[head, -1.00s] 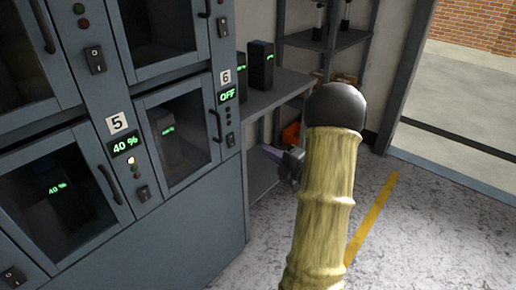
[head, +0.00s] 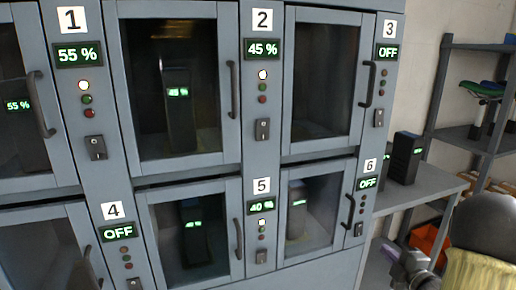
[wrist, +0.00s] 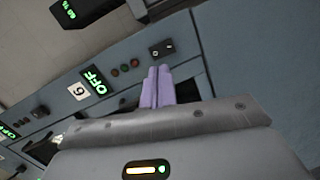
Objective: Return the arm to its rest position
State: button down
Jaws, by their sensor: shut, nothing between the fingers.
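My gripper (wrist: 158,72) shows two purple fingers pressed together with nothing between them. In the wrist view they lie in front of the grey charging cabinet (wrist: 235,45), near a black switch (wrist: 161,48) and the panel marked 6, which reads OFF. I cannot tell whether they touch it. In the head view my arm (head: 478,265) is at the lower right corner, with part of the grey gripper end (head: 410,268) beside the cabinet, low down; its fingertips are not clear there.
The cabinet (head: 262,135) has several shut glass doors. Panels 1, 2 and 5 read 55, 45 and 40 %; 3, 4 and 6 read OFF. Dark batteries (head: 404,158) stand on a side shelf (head: 430,184). A rack (head: 462,132) and an orange item (head: 428,240) are at the right.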

jog(key=s+a+f+m+g+h, duration=0.1)
jog(key=s+a+f+m+g, duration=0.2)
jog(key=s+a+m+g, duration=0.55)
jog(key=s+a+f+m+g+h, duration=0.25)
jog(key=s+a+m+g, duration=0.25)
jog(key=s+a+m, duration=0.65)
notch_tip(320, 180, up, 32)
jog(key=w+a+n+p, duration=0.1)
jog(key=n+p, duration=0.1)
jog(key=p, duration=3)
jog(key=shift+w+a+r+y, duration=0.15)
jog(key=shift+w+a+y, duration=0.15)
jog(key=shift+w+y, duration=0.1)
jog(key=shift+w, duration=0.2)
jog(key=shift+s+d, duration=0.15)
